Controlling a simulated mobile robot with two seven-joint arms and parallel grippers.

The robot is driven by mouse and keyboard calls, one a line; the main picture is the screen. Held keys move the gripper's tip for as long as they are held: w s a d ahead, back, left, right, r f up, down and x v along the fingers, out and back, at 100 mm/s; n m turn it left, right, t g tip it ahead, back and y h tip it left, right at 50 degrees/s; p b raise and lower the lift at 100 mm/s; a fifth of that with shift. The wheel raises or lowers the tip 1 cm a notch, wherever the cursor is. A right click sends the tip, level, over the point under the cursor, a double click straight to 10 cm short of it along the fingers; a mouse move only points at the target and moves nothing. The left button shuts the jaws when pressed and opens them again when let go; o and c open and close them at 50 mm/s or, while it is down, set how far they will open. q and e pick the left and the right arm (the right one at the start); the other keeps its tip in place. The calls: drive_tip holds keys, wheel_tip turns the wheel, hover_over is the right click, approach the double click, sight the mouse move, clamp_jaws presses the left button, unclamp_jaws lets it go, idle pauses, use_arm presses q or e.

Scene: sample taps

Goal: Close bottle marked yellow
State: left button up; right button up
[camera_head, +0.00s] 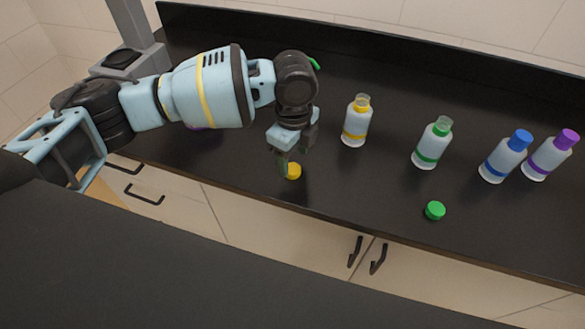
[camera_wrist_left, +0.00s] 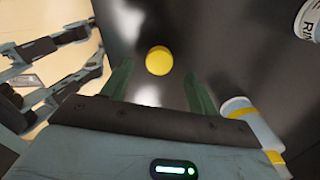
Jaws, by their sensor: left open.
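The bottle marked yellow (camera_head: 356,122) stands upright on the dark counter, with a yellow band and an uncapped clear neck. It also shows in the left wrist view (camera_wrist_left: 258,130) at the lower right. The yellow cap (camera_head: 293,171) lies on the counter near the front edge, left of that bottle. In the left wrist view the cap (camera_wrist_left: 159,61) shows ahead, between the fingers. My left gripper (camera_head: 289,165) is open and empty, pointing down just above the cap. My right gripper is in neither view.
A green-banded bottle (camera_head: 432,144) stands open, with a green cap (camera_head: 435,210) on the counter in front. Capped blue (camera_head: 503,157) and purple (camera_head: 550,155) bottles stand at the right. A purple thing and a green thing are partly hidden behind my left arm.

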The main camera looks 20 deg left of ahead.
sight(293, 169)
use_arm(q)
drive_tip(key=shift+f, duration=1.55)
drive_tip(key=shift+c, duration=0.4)
drive_tip(key=c, duration=1)
